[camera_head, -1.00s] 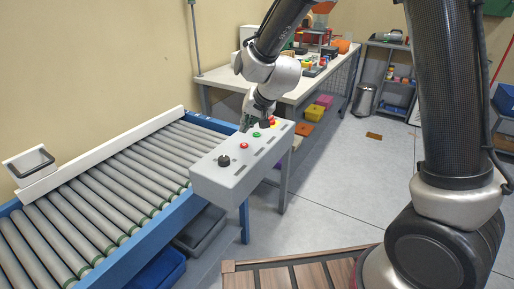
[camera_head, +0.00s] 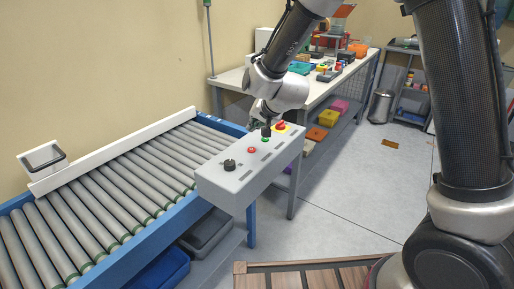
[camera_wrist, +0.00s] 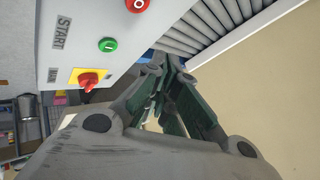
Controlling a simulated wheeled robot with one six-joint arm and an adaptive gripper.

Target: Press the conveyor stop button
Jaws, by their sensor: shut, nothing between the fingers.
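The grey control box (camera_head: 228,186) stands beside the conveyor, with a row of controls on its top. The red button (camera_head: 251,150), marked O, is probably the stop button; in the wrist view it is cut by the top edge (camera_wrist: 137,4). The green button (camera_head: 266,139) lies further along, also in the wrist view (camera_wrist: 107,45), near the word START. The yellow-and-red main switch (camera_head: 281,126) is at the far end. My gripper (camera_head: 266,130) is shut and empty, with its tips close to the green button in the head view. Contact cannot be told.
A black knob (camera_head: 229,165) sits at the box's near end. The roller conveyor (camera_head: 120,190) runs along the left. A workbench (camera_head: 238,78) with several items stands behind. Open floor (camera_head: 350,190) lies to the right of the box.

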